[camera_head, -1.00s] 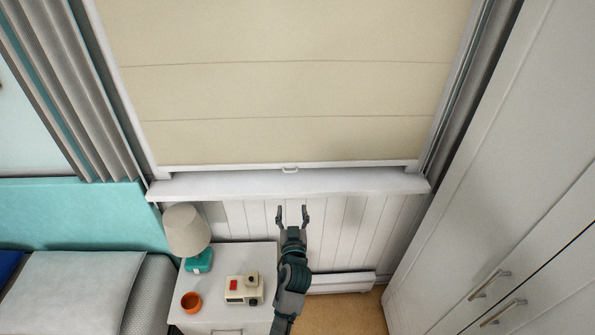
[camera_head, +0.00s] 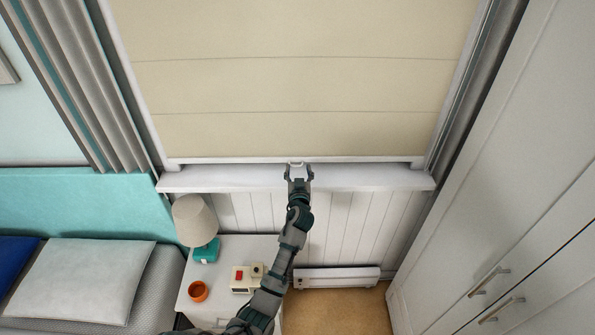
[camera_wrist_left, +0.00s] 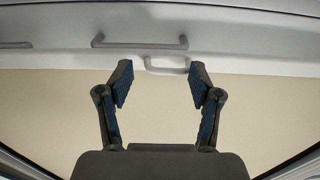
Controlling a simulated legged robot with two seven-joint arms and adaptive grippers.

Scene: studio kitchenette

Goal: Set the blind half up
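The cream blind (camera_head: 290,85) hangs down over the window, its white bottom bar (camera_head: 220,161) just above the sill. A small white handle (camera_head: 296,164) sits at the middle of that bar. My left gripper (camera_head: 298,171) is at the handle, its fingers pointing toward the blind. In the left wrist view the fingers (camera_wrist_left: 161,72) are spread apart, with the pale handle (camera_wrist_left: 167,69) near the gap between their tips. It does not look clamped. The beige blind cloth (camera_wrist_left: 160,110) fills the middle of that view. My right gripper is in neither view.
The white sill (camera_head: 390,180) runs below the blind. A bed is at left, a white wardrobe (camera_head: 500,180) at right.

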